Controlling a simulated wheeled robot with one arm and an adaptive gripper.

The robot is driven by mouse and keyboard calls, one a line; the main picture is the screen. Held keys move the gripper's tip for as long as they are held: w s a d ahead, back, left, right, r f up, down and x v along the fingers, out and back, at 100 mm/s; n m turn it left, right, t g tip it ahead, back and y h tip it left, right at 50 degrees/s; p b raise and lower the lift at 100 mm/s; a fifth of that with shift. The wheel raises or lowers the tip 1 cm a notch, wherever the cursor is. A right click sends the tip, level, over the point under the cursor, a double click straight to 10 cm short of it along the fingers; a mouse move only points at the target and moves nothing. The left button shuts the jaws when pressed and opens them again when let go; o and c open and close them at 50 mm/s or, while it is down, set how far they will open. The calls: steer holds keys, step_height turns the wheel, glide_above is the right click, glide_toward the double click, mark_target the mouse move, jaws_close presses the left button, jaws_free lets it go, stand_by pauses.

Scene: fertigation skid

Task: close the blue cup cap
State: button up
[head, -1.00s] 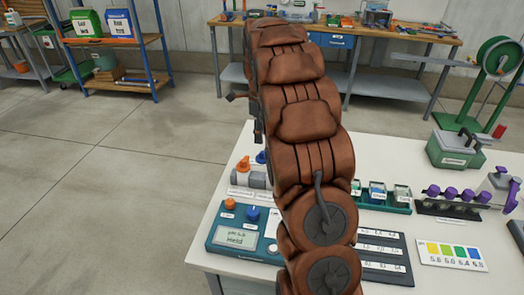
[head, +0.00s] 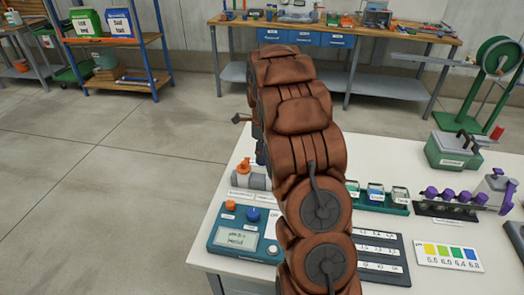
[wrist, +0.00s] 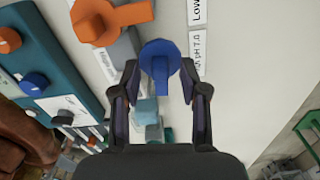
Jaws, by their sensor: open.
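The blue cup cap (wrist: 160,58) is a round blue piece with a raised grip, seen from above in the wrist view. My gripper (wrist: 160,80) is open, with one dark finger on each side of the cap. The fingertips are close to the cap's sides; I cannot tell whether they touch it. A pale blue block-like part (wrist: 146,110) shows below the cap, between the fingers. In the head view my brown arm hides most of the cap and gripper.
An orange cap (wrist: 108,20) stands left of the blue one; it also shows in the head view (head: 244,167). A teal meter box (head: 240,236) with orange and blue knobs is nearby.

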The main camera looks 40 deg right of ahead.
jaws_close()
stand_by(0.3)
stand_by(0.4)
